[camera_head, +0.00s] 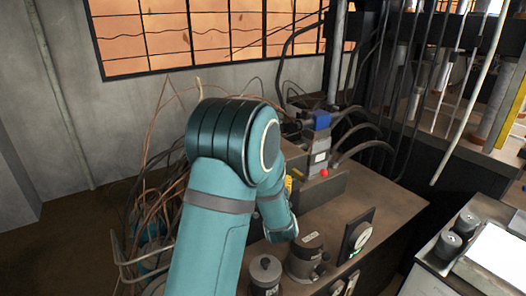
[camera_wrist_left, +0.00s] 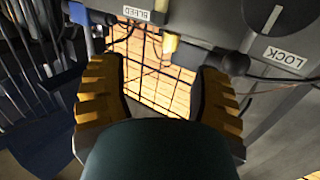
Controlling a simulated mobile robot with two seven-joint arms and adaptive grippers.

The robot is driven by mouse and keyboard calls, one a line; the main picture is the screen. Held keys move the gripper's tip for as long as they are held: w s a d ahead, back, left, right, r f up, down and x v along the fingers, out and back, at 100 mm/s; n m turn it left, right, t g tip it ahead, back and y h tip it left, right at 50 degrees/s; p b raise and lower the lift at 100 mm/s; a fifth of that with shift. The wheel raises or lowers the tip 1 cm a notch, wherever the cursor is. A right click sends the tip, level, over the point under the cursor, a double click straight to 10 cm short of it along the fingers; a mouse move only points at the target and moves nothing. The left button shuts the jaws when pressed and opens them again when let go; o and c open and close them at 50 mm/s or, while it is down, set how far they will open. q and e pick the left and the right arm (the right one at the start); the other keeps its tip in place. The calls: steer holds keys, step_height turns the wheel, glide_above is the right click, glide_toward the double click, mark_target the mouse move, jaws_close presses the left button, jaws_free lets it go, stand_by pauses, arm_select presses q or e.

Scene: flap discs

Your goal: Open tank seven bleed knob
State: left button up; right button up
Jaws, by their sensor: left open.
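In the left wrist view a pale plate marked BLEED (camera_wrist_left: 137,13) sits on a grey block at the top. Below and right of it a small yellow part (camera_wrist_left: 170,44) points down; I cannot tell if it is the bleed knob. My left gripper (camera_wrist_left: 158,78) is open and empty, its yellow-and-black fingers on either side below this part, with no visible contact. In the head view my teal left arm hides that gripper. A small yellow part (camera_head: 288,185) shows beside the arm. No number seven is readable. My right gripper is not in view.
A dark dial (camera_wrist_left: 283,14) and a LOCK label (camera_wrist_left: 285,57) are at the upper right of the wrist view. A blue-topped valve (camera_head: 321,120) and red button (camera_head: 324,172) stand behind the arm. Dark cylinders (camera_head: 305,256) stand in front; loose cables (camera_head: 150,205) hang left.

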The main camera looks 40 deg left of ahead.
arm_select(q)
steer(key=shift+n+y, duration=0.3)
steer(key=shift+y, duration=0.3)
steer(key=x, duration=0.5)
steer(key=s+r+x, duration=0.1)
steer(key=x, duration=0.4)
steer(key=a+x, duration=0.1)
steer(key=x, duration=0.4)
steer(key=shift+s+a+r, duration=0.1)
steer(key=shift+s+r, duration=0.15)
steer(key=shift+r, duration=0.1)
jaws_close()
